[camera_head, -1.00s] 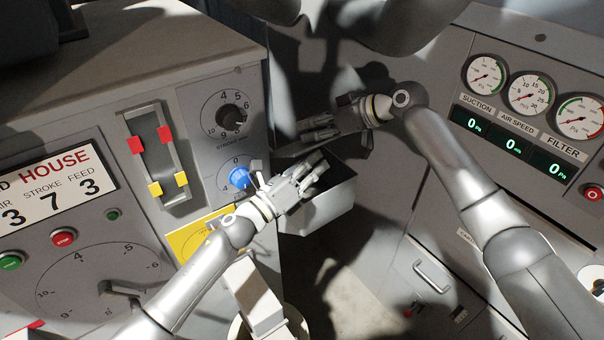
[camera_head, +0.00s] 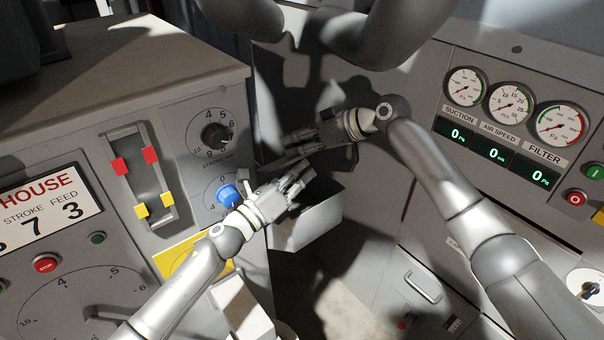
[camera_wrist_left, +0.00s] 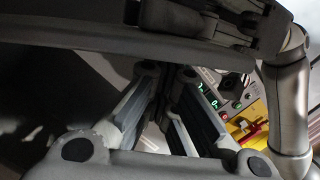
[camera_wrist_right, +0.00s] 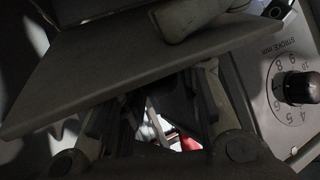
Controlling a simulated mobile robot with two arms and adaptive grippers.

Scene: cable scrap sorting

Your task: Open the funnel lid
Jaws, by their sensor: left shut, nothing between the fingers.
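A grey box with a dark open top (camera_head: 308,222), which may be the funnel, stands between the two machine panels. My left gripper (camera_head: 306,174) is shut and empty at the box's upper rim, its fingers pointing up and right. My right gripper (camera_head: 290,145) is just above it, pointing left. A flat grey plate (camera_wrist_right: 95,80) crosses the right wrist view in front of the right fingertips and may be the lid; contact is unclear. The right fingertips are partly hidden, so their opening is unclear. The left fingers (camera_wrist_left: 168,75) also show in the left wrist view, below a dark grey surface.
A blue knob (camera_head: 228,195) and a black stroke dial (camera_head: 215,136) are on the left panel, close to my left gripper. A slotted slider plate (camera_head: 143,175) has red and yellow tabs. Gauges (camera_head: 510,103) line the right panel. A drawer handle (camera_head: 423,287) is lower right.

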